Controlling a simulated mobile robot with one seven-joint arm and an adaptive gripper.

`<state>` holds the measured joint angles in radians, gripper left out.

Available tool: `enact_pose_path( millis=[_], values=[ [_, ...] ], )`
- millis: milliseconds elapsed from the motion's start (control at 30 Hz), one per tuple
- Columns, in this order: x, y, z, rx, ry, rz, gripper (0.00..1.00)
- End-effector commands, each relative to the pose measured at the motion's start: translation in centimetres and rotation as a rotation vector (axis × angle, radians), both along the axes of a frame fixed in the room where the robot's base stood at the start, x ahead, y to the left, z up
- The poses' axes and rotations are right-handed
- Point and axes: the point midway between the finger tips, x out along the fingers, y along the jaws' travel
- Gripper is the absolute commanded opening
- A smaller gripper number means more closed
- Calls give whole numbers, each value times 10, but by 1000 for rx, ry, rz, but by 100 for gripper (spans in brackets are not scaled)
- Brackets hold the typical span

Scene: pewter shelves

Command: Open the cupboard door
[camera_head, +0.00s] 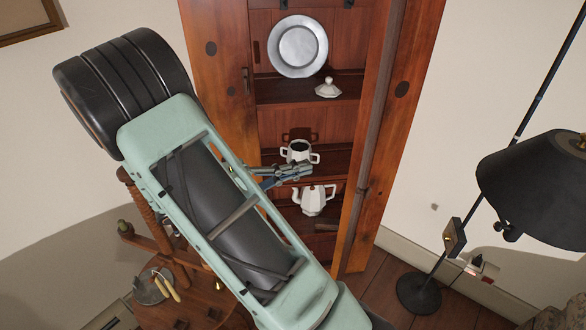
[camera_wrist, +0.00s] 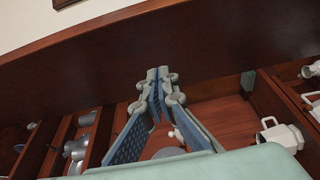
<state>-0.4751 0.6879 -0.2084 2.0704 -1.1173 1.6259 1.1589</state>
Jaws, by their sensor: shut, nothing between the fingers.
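The tall reddish wooden cupboard (camera_head: 212,75) stands against the back wall, and its shelved inside is in plain view. On its right a long narrow wooden panel (camera_head: 372,125) stands out at an angle; it looks like the door, swung open and seen nearly edge-on. My gripper (camera_head: 308,170) is shut and empty, in front of the cupboard opening and pointing right. In the wrist view its fingertips (camera_wrist: 158,73) meet, overlapping a broad dark wooden panel (camera_wrist: 200,50). I cannot tell whether they touch it. My arm hides the cupboard's lower left.
On the shelves are a pewter plate (camera_head: 298,46), a white lid (camera_head: 328,88), a two-handled pot (camera_head: 299,151) and a white teapot (camera_head: 314,199), close to my gripper. A black lamp (camera_head: 535,185) stands at right. A round wooden table (camera_head: 190,300) is at lower left.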

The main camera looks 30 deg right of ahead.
Motion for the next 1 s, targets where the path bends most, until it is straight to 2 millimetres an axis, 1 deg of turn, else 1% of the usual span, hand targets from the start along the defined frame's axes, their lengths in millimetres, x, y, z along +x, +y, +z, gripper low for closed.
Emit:
enact_pose_path(
  millis=[33,200,233,300,400,600,1000],
  values=[
    [-3,-13,2,-1,0,-5,0],
    [-7,-48,2,0,1,-4,0],
    [-8,-54,2,0,1,-5,0],
    [-17,-61,2,1,3,-2,0],
    [-28,-68,2,1,1,-2,0],
    [-37,-76,0,2,-1,0,0],
    [-38,-76,0,2,-2,1,0]
  ],
)
